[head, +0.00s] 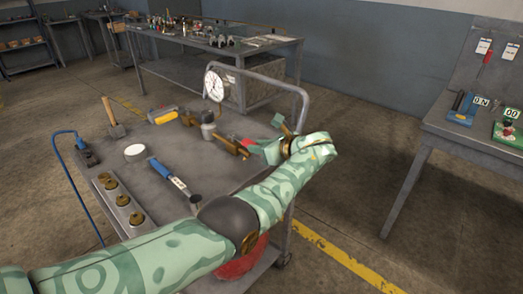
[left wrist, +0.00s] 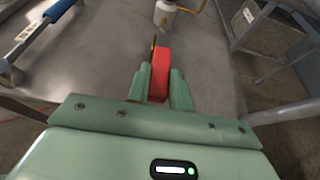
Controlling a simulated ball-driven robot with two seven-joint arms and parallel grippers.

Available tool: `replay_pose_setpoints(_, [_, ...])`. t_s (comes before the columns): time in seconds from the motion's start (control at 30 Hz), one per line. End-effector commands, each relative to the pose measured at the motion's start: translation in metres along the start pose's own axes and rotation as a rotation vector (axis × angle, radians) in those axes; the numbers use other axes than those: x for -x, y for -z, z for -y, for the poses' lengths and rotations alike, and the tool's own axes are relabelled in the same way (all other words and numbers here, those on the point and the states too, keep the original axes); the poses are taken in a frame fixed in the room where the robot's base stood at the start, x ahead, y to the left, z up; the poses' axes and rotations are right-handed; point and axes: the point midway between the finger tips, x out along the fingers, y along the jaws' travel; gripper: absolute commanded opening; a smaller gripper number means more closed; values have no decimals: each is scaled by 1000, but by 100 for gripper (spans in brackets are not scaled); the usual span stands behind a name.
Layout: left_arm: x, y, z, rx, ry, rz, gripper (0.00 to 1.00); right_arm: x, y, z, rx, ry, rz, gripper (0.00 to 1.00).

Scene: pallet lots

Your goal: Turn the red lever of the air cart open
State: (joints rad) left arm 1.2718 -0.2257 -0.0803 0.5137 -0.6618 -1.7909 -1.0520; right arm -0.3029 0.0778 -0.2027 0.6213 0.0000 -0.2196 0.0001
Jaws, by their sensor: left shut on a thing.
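The red lever (left wrist: 160,70) shows in the left wrist view between the two green fingers of my left gripper (left wrist: 160,92), which is shut on it. In the head view my left gripper (head: 262,148) reaches over the right side of the air cart (head: 150,170), at brass-coloured fittings (head: 228,144). A bit of red shows there beside the fingers. My forearm and wrist cover the cart's right front part. The lever's pivot and its exact angle are mostly hidden. My right gripper is not in view.
On the cart top are a round white gauge (head: 214,86), a mallet (head: 113,118), a blue-handled tool (head: 168,174), a white disc (head: 134,152) and a strip with brass discs (head: 118,198). A workbench (head: 440,115) stands at right, with open floor between.

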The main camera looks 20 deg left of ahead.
Motion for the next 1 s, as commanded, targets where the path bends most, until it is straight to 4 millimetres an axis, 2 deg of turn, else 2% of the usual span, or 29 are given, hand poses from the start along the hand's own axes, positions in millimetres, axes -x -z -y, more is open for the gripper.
replay_pose_setpoints(0.4, [0, 0, 0, 7, -5, -4, 0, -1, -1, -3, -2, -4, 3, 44])
replay_pose_setpoints(0.43, [0, 0, 0, 7, -5, -4, 28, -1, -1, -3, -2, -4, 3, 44])
replay_pose_setpoints(0.5, [0, 0, 0, 7, -5, -3, 44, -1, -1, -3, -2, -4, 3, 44])
replay_pose_setpoints(0.83, [3, -1, 0, 6, -4, -2, 44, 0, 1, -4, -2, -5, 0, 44])
replay_pose_setpoints(0.93, [15, -2, 0, 7, -3, -2, 44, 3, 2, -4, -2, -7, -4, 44])
replay_pose_setpoints(1.0, [30, -3, 1, 7, 0, -3, 44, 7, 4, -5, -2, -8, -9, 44])
